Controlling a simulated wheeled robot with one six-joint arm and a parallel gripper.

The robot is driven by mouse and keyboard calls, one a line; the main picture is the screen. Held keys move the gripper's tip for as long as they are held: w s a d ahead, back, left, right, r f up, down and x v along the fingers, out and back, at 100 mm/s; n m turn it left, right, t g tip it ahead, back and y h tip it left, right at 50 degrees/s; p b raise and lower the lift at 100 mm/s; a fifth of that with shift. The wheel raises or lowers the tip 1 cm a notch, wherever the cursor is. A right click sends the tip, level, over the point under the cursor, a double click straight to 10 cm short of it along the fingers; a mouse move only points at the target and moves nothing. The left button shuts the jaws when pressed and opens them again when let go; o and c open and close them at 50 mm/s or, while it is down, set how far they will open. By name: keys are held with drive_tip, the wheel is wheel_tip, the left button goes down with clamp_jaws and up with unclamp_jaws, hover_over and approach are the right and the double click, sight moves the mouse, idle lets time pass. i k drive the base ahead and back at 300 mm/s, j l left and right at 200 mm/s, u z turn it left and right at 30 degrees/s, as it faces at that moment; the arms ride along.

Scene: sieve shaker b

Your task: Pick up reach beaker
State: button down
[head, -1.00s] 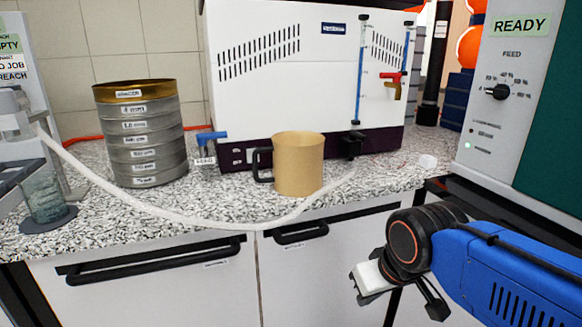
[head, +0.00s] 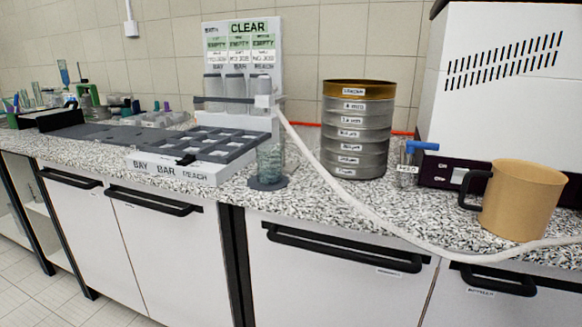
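A clear glass beaker (head: 270,163) stands upright on a dark round base (head: 268,184) at the counter's front, right of the tray. No label is readable on it, so I cannot tell for sure that it is the reach beaker. A white tray (head: 146,167) beside it has a front label with the words BAY, BAR and REACH. Its dark grid of compartments (head: 206,142) looks empty. My gripper is not in view now.
A sign stand (head: 250,29) holds several grey cylinders (head: 213,87). A white hose (head: 345,198) runs from it across the counter's front. A sieve stack (head: 356,128), a tan jug (head: 523,200) and a white machine (head: 495,70) stand to the right. Dark plates (head: 110,134) lie left.

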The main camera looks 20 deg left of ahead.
sight(268, 156)
drive_tip(key=k+j, duration=0.15)
drive_tip(key=j, duration=0.25)
drive_tip(key=k+j, duration=0.15)
drive_tip(key=j, duration=0.25)
drive_tip(key=k+j, duration=0.15)
drive_tip(key=j, duration=0.25)
drive_tip(key=k+j, duration=0.15)
drive_tip(key=j, duration=0.25)
